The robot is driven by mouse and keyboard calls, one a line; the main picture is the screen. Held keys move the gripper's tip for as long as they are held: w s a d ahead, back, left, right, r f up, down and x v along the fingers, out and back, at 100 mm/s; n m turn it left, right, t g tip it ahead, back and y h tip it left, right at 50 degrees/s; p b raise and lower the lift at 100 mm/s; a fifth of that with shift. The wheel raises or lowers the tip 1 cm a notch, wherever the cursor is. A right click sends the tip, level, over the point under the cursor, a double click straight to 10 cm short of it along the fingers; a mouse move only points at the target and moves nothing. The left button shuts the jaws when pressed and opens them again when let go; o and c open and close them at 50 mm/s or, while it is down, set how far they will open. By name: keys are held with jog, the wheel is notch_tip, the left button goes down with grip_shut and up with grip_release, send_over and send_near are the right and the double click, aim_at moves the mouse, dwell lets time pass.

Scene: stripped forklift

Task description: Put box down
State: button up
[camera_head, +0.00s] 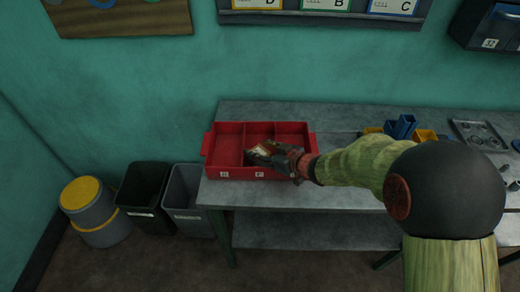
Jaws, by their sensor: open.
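A small box (266,147), dark with pale and brownish patches, shows at the tips of my gripper (268,155). My gripper reaches in from the right, over the front of the red tray (226,127), around the middle and right compartments. Its jaws are open. The box is partly hidden by the fingers, and I cannot tell whether it touches the tray floor or the fingers. The tray has three compartments and sits at the left end of the grey workbench (258,211). The left compartment looks empty.
Blue and yellow small bins (403,126) stand on the bench to the right, behind my arm. A grey metal part (478,134) lies further right. Two dark bins (145,190) and a yellow-topped bucket (88,205) stand on the floor at left.

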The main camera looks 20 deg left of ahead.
jog(key=shift+s, duration=0.15)
jog(key=r+p+v, duration=0.1)
jog(key=p+v, duration=0.3)
jog(key=v, duration=0.8)
jog(key=w+d+r+m+t+h, duration=0.25)
jog(key=d+r+h, duration=0.35)
jog(key=d, duration=0.4)
jog(key=w+d+r+m+t+h, duration=0.1)
jog(key=d+r+m+t+h, duration=0.2)
jog(key=d+r, duration=0.6)
jog(key=s+d+r+m+g+h, duration=0.1)
jog(key=s+d+m+g+h, duration=0.3)
jog(key=s+d, duration=0.7)
jog(key=s+a+m+g+y, duration=0.2)
jog(key=s+a, duration=0.1)
jog(key=s, duration=1.2)
jog(key=shift+f, duration=0.3)
jog(key=shift+m, duration=0.25)
